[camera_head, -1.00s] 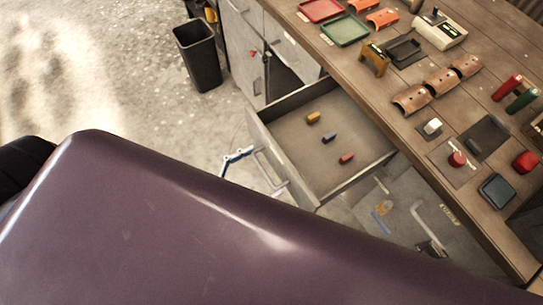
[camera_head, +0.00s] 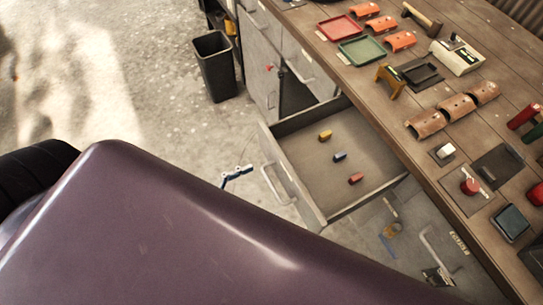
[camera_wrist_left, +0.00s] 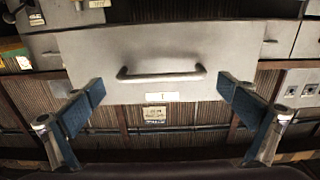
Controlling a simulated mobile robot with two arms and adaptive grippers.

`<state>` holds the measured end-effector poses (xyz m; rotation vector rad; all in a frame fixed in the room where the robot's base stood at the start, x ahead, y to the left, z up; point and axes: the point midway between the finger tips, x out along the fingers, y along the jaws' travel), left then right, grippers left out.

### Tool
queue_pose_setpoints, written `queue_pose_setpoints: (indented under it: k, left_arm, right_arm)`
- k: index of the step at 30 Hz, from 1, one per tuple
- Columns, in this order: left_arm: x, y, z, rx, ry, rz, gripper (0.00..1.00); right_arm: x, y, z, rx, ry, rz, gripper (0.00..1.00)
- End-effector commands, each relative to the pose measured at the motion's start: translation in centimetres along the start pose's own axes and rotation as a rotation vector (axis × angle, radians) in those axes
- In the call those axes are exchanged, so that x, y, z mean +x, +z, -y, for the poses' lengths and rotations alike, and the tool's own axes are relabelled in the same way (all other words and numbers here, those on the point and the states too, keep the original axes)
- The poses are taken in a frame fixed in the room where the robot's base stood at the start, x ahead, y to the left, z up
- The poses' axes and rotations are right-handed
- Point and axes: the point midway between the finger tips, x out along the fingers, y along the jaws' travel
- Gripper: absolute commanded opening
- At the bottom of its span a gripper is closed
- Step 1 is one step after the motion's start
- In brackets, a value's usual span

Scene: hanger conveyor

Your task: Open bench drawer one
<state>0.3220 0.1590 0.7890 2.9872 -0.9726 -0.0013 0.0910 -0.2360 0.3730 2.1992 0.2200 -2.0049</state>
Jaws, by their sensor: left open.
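Bench drawer one (camera_head: 350,205) is pulled out of the bench in the head view, with its inside showing. Its grey front (camera_wrist_left: 190,45) fills the upper middle of the left wrist view, with a label reading 1 below the bar handle (camera_wrist_left: 162,77). The handle (camera_head: 278,186) also shows in the head view. My left gripper (camera_head: 237,176) is open and empty, just out from the handle and apart from it. In the left wrist view its blue-padded fingers (camera_wrist_left: 160,90) stand wide on either side of the handle.
Several small coloured blocks (camera_head: 340,156) lie in the drawer. The bench top (camera_head: 440,190) holds trays, curved orange pieces, a hammer and stamps. A black bin (camera_head: 214,68) stands on otherwise open floor at the left.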

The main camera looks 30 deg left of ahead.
Motion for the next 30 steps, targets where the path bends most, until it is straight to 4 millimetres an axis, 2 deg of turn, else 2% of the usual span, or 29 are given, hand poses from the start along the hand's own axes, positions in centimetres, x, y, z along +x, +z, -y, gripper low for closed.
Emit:
queue_pose_setpoints:
  k: [1, 6, 12, 18, 30]
  left_arm:
    - [-1.3, 0.2, 0.0, -0.001, 0.0, 0.007, 1.0]
    - [-5.0, 0.1, -0.1, -0.001, 0.0, 0.006, 1.0]
    - [-8.0, 0.1, -0.1, -0.001, 0.0, 0.003, 1.0]
    - [-9.1, 0.0, -0.1, -0.001, 0.0, 0.0, 1.0]
    - [-9.0, 0.0, -0.1, -0.001, 0.0, 0.0, 1.0]
  right_arm:
    - [0.0, 0.0, 0.1, 0.0, -0.001, 0.0, 0.0]
    - [0.0, 0.1, 0.1, 0.001, -0.001, 0.001, 0.0]
    - [0.0, 0.1, 0.1, 0.001, -0.002, 0.001, 0.0]
    - [0.0, 0.1, 0.1, 0.001, -0.002, 0.001, 0.0]
    - [0.0, 0.1, 0.2, 0.001, -0.002, 0.001, 0.0]
